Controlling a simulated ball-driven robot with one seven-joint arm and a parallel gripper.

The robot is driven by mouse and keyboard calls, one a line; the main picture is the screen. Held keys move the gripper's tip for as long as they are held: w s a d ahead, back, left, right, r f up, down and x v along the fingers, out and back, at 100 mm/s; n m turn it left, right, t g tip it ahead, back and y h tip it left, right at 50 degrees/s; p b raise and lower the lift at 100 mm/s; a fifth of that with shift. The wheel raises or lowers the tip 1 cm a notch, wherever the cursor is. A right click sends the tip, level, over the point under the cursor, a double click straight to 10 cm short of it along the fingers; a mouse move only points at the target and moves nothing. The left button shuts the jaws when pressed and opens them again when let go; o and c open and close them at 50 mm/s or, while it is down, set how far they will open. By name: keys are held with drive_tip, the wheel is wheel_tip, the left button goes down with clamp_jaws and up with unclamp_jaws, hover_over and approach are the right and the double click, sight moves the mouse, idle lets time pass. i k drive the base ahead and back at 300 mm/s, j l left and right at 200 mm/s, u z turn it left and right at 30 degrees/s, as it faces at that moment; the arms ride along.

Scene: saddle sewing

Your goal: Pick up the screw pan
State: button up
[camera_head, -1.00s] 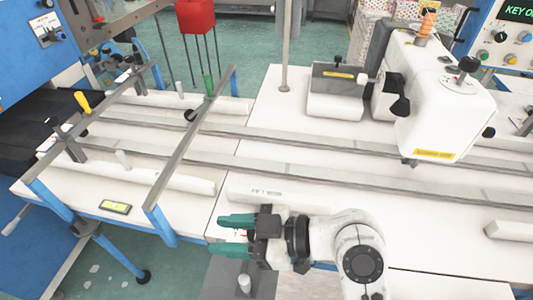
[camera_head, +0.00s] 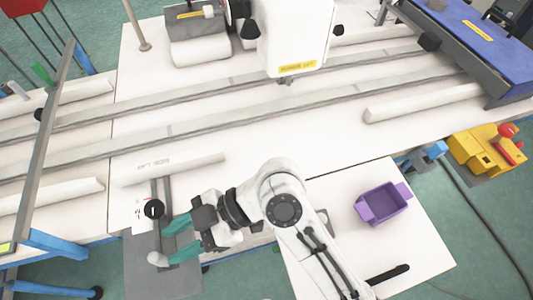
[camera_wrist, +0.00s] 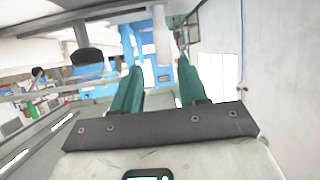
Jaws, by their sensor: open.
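A purple open pan (camera_head: 383,203) with a tab at each end, which I take to be the screw pan, rests on a white side table (camera_head: 418,242) at the right in the head view. My gripper (camera_head: 170,240) has teal fingers, points left and is open, well to the left of the pan. In the wrist view the fingers of my gripper (camera_wrist: 158,68) stand apart with nothing held between them. The purple pan does not show in the wrist view.
A black knob (camera_head: 154,208) on upright rods stands close to my fingertips. The white sewing table (camera_head: 250,140) with long rails lies behind my arm. A yellow and red device (camera_head: 487,150) stands right of the pan. A black handle (camera_head: 388,274) lies at the side table's front.

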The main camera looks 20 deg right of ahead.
sight(375, 205)
drive_tip(key=l+u, duration=0.1)
drive_tip(key=l, duration=1.4)
drive_tip(key=k+l, duration=0.1)
drive_tip(key=l, duration=0.3)
drive_tip(key=k+l, duration=0.1)
drive_tip(key=l, duration=0.35)
drive_tip(key=k+l+z, duration=0.1)
drive_tip(key=l, duration=0.3)
